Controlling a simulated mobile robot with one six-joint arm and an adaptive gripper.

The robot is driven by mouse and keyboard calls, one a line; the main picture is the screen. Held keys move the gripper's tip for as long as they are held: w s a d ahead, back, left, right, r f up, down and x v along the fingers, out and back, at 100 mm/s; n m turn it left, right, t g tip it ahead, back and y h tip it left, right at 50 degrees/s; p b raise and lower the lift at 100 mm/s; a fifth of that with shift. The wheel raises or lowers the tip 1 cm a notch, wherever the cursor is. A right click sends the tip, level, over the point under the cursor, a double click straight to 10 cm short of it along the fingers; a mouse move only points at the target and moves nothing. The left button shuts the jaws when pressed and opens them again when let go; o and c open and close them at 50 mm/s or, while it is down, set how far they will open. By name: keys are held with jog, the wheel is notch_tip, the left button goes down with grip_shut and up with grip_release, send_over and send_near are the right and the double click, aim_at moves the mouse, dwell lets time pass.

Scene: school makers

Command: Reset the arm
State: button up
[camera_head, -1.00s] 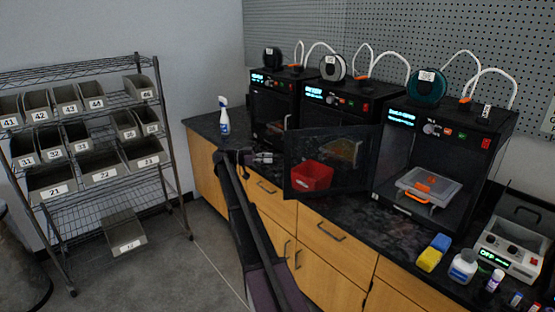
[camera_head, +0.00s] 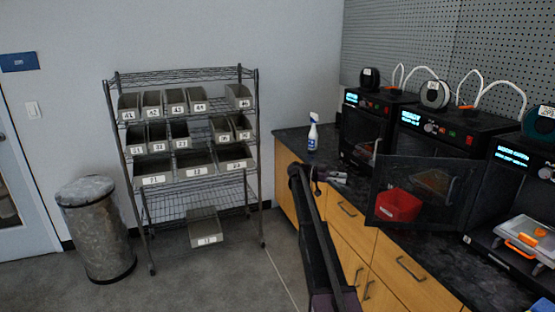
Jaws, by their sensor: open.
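My gripper (camera_head: 338,178) is at the end of my arm, over the left part of the dark counter, in the middle right of the head view. It is open and small in the picture, and I see nothing between its fingers. My arm (camera_head: 318,235) reaches up from the bottom edge, in front of the wooden drawers. The gripper is apart from the spray bottle (camera_head: 312,135) behind it and from the open printer door (camera_head: 428,188) to its right.
A red bin (camera_head: 397,205) is by the open door. Black 3D printers (camera_head: 453,137) line the counter (camera_head: 440,268). A wire shelf (camera_head: 190,192) with numbered grey bins and a trash can (camera_head: 97,230) stand at left. The floor (camera_head: 205,277) in front is clear.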

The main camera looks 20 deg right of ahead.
jog(key=s+a+f+n+t+y+p, duration=0.2)
jog(key=s+a+n+y, duration=0.3)
jog(key=s+a+n, duration=0.3)
jog(key=s+a+f+n+t+y+p, duration=0.3)
jog(key=s+a+n, duration=0.5)
jog(key=s+a, duration=0.6)
jog(key=s+a+f+n+t+y+p, duration=0.3)
jog(key=s+a+n, duration=0.6)
jog(key=a, duration=0.6)
notch_tip(320, 180, down, 2)
jog(key=s+t+y, duration=0.2)
jog(key=y, duration=0.1)
jog(key=shift+a+f+t+y, duration=0.2)
jog(key=shift+f+t+y, duration=0.05)
jog(key=shift+t+y, duration=0.05)
jog(key=shift+s+d, duration=0.1)
